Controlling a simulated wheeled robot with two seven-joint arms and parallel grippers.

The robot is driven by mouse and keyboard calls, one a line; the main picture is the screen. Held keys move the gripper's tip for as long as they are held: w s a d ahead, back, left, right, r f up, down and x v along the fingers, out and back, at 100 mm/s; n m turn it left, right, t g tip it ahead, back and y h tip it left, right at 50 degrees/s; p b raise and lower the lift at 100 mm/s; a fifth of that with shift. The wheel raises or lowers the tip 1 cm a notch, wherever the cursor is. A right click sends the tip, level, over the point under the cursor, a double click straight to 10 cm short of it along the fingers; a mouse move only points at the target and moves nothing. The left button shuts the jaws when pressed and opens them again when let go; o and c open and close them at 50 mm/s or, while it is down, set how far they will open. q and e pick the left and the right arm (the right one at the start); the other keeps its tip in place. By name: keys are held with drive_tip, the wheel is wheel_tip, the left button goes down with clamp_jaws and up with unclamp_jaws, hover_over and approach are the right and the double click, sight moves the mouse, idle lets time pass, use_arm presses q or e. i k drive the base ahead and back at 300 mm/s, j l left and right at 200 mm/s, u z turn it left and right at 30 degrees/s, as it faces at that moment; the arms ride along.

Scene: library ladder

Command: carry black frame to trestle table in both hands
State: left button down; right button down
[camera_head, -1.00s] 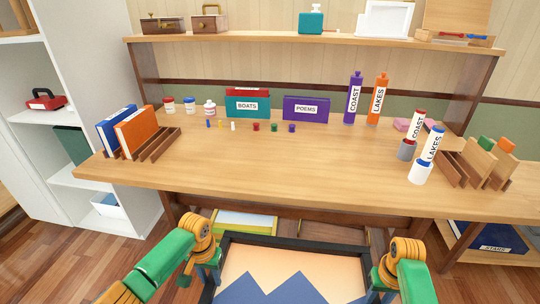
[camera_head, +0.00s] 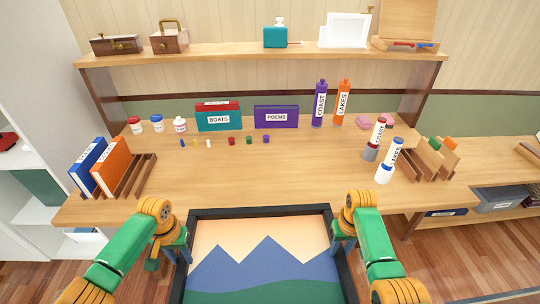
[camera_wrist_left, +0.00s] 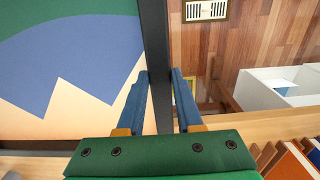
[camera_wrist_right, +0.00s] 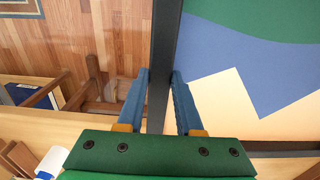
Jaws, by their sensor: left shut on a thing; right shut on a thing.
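The black frame (camera_head: 262,211) holds a picture of blue mountains, green ground and a pale orange sky. In the head view it is in front of the near edge of a wooden table (camera_head: 300,170), its top bar overlapping that edge. My left gripper (camera_head: 178,250) is shut on the frame's left bar, which shows between its blue fingers in the left wrist view (camera_wrist_left: 160,95). My right gripper (camera_head: 343,240) is shut on the right bar, seen in the right wrist view (camera_wrist_right: 160,95). The frame's lower edge is out of the head view.
Orange and blue books (camera_head: 112,163) stand in a rack at the table's left. Teal and purple boxes (camera_head: 276,116) and small coloured pieces stand at the back. The table's front middle is clear.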

sight(259, 177)
drive_tip(key=i, duration=1.25)
